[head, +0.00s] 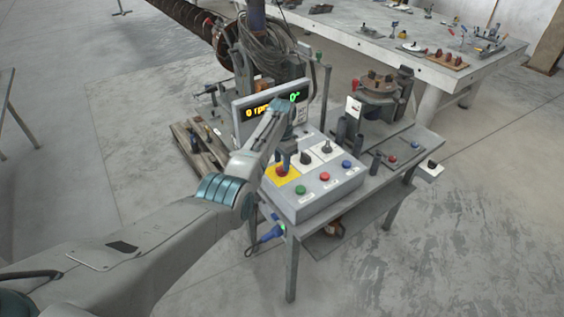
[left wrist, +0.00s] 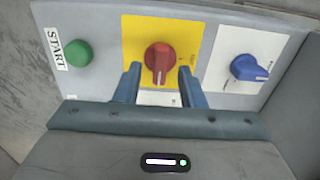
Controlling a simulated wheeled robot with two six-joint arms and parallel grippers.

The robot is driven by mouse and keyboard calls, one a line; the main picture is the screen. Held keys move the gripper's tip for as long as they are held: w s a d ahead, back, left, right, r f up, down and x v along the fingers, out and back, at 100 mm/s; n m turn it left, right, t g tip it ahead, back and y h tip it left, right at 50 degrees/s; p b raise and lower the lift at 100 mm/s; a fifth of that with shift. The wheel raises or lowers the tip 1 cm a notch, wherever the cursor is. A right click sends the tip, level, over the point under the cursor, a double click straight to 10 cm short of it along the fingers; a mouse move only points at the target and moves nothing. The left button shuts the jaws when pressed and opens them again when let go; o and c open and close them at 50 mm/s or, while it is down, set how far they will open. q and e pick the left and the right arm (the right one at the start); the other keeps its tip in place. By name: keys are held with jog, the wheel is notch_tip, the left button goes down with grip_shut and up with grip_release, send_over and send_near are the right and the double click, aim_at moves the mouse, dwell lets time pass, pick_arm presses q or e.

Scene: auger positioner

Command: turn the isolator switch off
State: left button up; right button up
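The isolator switch is a red rotary knob (left wrist: 159,57) on a yellow plate (left wrist: 134,33) in the left wrist view. Its raised grip runs roughly up and down in that view. In the head view the yellow plate (head: 272,178) sits on the sloped grey control box (head: 318,200), and my gripper partly hides the knob. My left gripper (left wrist: 160,70) is open, with one finger on each side of the knob's lower part. A gap shows on both sides; I cannot tell whether the tips reach its depth. My right gripper is not in view.
A green START button (left wrist: 78,53) and a blue knob (left wrist: 249,68) flank the yellow plate. The box also carries a red button (head: 325,176) and a blue button (head: 346,164). A display (head: 270,106) stands behind, close to my arm. Open floor lies in front.

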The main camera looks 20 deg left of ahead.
pick_arm(q)
jog(key=shift+f, duration=1.05)
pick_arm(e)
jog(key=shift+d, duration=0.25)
pick_arm(q)
grip_shut()
